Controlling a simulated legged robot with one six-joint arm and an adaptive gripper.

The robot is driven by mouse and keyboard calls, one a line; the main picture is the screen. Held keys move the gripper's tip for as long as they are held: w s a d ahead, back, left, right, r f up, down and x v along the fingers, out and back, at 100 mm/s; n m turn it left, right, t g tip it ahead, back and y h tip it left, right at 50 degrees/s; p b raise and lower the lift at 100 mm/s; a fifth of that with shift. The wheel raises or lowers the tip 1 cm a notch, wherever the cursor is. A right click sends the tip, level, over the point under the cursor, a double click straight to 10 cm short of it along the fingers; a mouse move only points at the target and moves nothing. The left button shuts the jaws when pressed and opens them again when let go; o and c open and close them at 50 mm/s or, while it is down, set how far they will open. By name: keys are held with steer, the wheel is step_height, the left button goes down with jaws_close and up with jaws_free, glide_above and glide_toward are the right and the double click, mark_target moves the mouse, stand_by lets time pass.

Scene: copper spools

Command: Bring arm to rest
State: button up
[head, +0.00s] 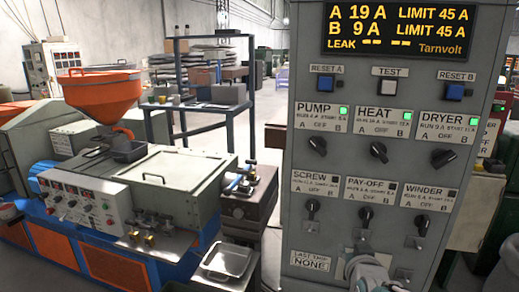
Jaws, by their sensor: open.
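My gripper (364,262) shows at the bottom edge of the head view, in front of the lower part of the grey control panel (300,205). It is open and I see nothing held in it. My gripper sits below the PAY-OFF knob (366,214), apart from it in the picture; its distance from the panel face is hard to judge. My arm runs out of the frame at the bottom. The fingertips are small and partly blend with the panel.
The panel carries PUMP (317,145), HEAT (379,152), DRYER (443,157), SCREW (312,207) and WINDER (422,222) knobs, with green lights on the top row. An extruder with an orange hopper (101,90) and a metal tray (226,262) stand left.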

steer(key=s+a+n+g+y, duration=0.1)
steer(key=s+a+g, duration=0.2)
steer(key=s, duration=0.7)
steer(key=s+a+n+g+y, duration=0.1)
steer(key=s+a+g, duration=0.2)
steer(key=s, duration=0.8)
steer(key=shift+a+f+g, duration=0.15)
steer(key=shift+f+g, duration=0.25)
steer(key=shift+g, duration=0.8)
